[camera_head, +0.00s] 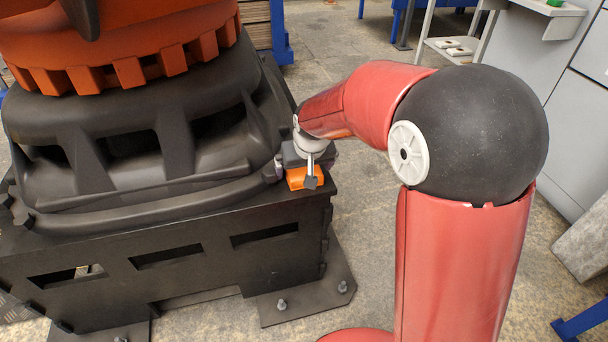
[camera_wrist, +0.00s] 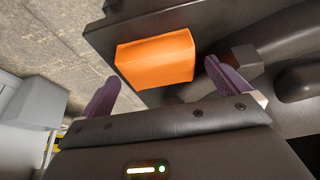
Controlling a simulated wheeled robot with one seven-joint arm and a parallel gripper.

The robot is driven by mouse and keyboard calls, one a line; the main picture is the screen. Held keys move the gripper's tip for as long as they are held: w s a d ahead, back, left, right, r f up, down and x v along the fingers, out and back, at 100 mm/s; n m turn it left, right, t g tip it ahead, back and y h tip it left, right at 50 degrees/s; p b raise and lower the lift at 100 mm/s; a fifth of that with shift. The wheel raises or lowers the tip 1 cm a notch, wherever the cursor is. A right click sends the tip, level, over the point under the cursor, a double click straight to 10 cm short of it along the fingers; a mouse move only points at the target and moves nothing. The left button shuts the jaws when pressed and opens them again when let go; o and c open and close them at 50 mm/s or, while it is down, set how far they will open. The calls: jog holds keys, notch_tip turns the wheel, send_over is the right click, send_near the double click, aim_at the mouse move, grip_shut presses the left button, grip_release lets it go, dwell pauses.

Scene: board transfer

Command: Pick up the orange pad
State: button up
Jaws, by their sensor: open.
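The orange pad (camera_head: 296,180) lies on the corner of the black stand's top, partly hidden behind my gripper in the head view. In the wrist view the orange pad (camera_wrist: 155,60) shows whole as a block with rounded edges, just beyond my fingertips and roughly between them. My gripper (camera_head: 310,178) is above the pad, pointing down. Whether a finger touches the pad cannot be told.
The black stand (camera_head: 160,258) carries a large black and orange machine base (camera_head: 150,140) close to the left of the pad. Its dark housing also shows in the wrist view (camera_wrist: 285,50). Grey cabinets (camera_head: 585,110) stand at the far right. Concrete floor lies around the stand.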

aim_at(304, 172)
jog(key=shift+w+f, duration=0.15)
jog(key=shift+f, duration=0.15)
jog(key=shift+c, duration=0.4)
jog(key=c, duration=0.8)
jog(key=shift+r, duration=0.1)
notch_tip(304, 172, up, 20)
jog(key=shift+f+p, duration=0.1)
jog(key=shift+p, duration=0.9)
